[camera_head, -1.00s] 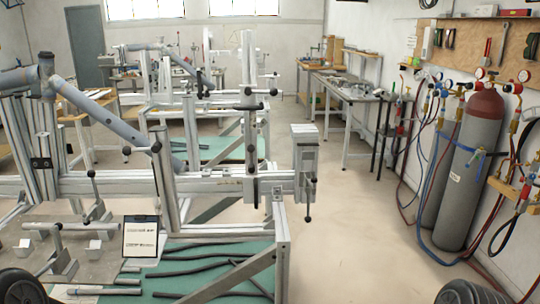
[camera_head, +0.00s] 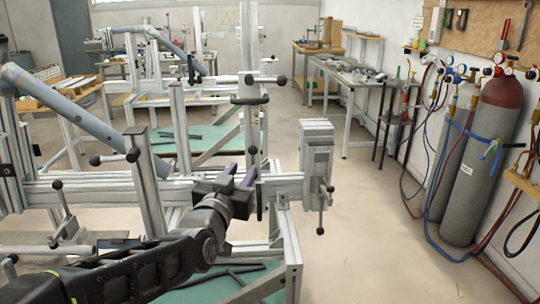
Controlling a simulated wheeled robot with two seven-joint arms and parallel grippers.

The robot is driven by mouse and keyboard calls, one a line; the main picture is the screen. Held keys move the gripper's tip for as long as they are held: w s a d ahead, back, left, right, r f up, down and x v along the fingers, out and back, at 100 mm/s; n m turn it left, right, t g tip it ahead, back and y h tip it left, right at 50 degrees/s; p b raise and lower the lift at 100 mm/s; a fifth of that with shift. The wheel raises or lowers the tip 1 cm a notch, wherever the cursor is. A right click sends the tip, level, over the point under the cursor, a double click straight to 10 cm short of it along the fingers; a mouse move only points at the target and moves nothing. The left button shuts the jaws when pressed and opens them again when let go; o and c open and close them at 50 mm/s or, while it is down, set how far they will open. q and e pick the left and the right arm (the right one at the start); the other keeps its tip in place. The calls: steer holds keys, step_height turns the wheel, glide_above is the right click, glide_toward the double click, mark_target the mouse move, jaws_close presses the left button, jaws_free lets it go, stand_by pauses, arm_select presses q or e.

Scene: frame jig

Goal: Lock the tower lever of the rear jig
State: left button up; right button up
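The near frame jig (camera_head: 90,190) is built of aluminium profiles with a long horizontal beam. Its upright tower (camera_head: 250,60) stands right of the middle. A rod with a black ball end (camera_head: 281,80) sticks out to the right from the tower, and a black handle (camera_head: 250,99) sits just below it. My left gripper (camera_head: 239,176) comes in from the lower left in front of the beam at the tower's foot. Its two purple-tipped fingers are apart, with nothing visible held. It covers part of the beam. I cannot tell whether it touches the jig. My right gripper is out of view.
A second jig (camera_head: 150,70) stands behind. A grey clamp block with a hanging handle (camera_head: 317,150) ends the beam at right. Gas cylinders (camera_head: 480,160) and hoses line the right wall. A workbench (camera_head: 350,85) stands at the back. The floor between (camera_head: 375,230) is clear.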

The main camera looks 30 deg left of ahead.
mark_target(252, 156)
arm_select(q)
steer(key=shift+w, duration=0.1)
steer(key=p+x, duration=0.1)
steer(key=x, duration=0.6)
steer(key=shift+w+a, duration=0.1)
steer(key=shift+w, duration=0.15)
steer(key=shift+c, duration=0.5)
jaws_close()
stand_by(1.0)
